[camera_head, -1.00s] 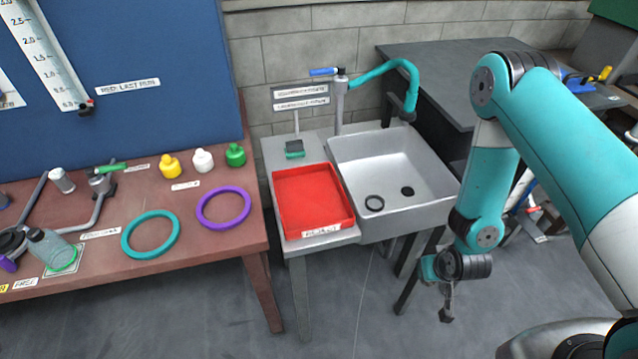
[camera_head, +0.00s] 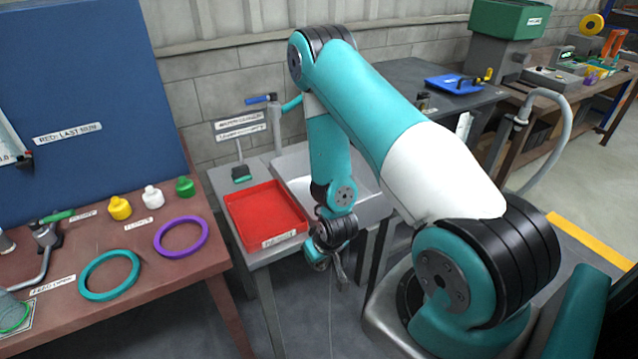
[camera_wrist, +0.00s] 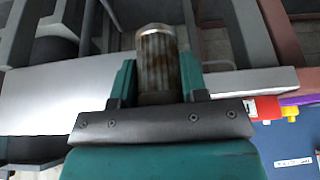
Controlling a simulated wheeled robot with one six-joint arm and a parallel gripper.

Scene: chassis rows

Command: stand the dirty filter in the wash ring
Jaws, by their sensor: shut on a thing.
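My gripper (camera_wrist: 158,88) is shut on the dirty filter (camera_wrist: 158,62), a pleated, brown-stained cylinder with a pale metal rim, in the wrist view. In the head view my gripper (camera_head: 338,275) hangs in front of the sink stand, pointing down, right of the red tray; the filter is too small to make out there.
A red tray (camera_head: 265,214) sits left of the sink. A brown bench (camera_head: 140,235) on the left carries a teal ring (camera_head: 110,275), a purple ring (camera_head: 181,237) and coloured bottles. A dark table (camera_head: 405,85) with a blue tray (camera_head: 455,84) stands behind.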

